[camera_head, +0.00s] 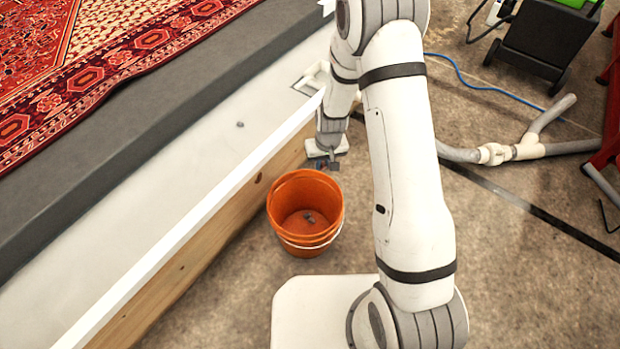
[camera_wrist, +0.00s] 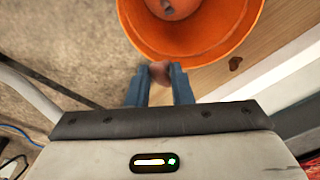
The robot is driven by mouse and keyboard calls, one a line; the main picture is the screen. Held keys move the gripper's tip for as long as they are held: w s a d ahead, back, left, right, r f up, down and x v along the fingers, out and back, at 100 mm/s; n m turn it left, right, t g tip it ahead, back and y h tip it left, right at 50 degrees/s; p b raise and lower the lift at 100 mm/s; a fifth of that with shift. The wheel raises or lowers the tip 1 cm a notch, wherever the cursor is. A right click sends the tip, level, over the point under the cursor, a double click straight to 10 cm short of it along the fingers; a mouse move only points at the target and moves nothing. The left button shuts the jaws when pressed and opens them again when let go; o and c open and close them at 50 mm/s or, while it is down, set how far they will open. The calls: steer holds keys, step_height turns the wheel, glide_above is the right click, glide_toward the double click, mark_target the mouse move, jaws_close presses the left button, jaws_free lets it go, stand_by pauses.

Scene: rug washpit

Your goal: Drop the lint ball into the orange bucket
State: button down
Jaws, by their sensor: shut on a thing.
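The orange bucket (camera_head: 283,205) stands on the floor beside the wooden side of the pit, its white handle hanging at the front. Its rim and inside also show in the wrist view (camera_wrist: 130,20). My gripper (camera_head: 326,165) is just beyond the bucket's far rim in the head view. In the wrist view its blue fingers (camera_wrist: 160,75) are shut on a small brownish-grey lint ball (camera_wrist: 159,71), which overlaps the bucket's edge in the picture. I cannot tell whether it touches. A small grey lump (camera_head: 309,217) lies on the bucket's bottom.
Another small grey lump (camera_head: 240,124) lies on the white pit surface (camera_head: 190,170). A red patterned rug (camera_head: 90,60) lies on the dark ledge at left. White pipes (camera_head: 525,148), a blue hose (camera_head: 470,82) and a black cart (camera_head: 545,40) are at right.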

steer(key=s+a+f+b, duration=0.2)
steer(key=f, duration=0.4)
steer(key=s+a+f+n+b, duration=0.1)
steer(key=f+b, duration=0.1)
steer(key=f, duration=0.4)
steer(key=shift+s+a+f, duration=0.3)
steer(key=shift+s+a, duration=0.05)
steer(key=shift+s, duration=0.05)
steer(key=c, duration=1.2)
jaws_free()
steer(key=shift+r, duration=0.1)
step_height(320, 180, up, 8)
steer(key=p, duration=0.6)
steer(key=shift+s+d+f, duration=0.15)
steer(key=shift+s+f, duration=0.05)
steer(key=shift+s, duration=0.25)
steer(key=shift+r, duration=0.1)
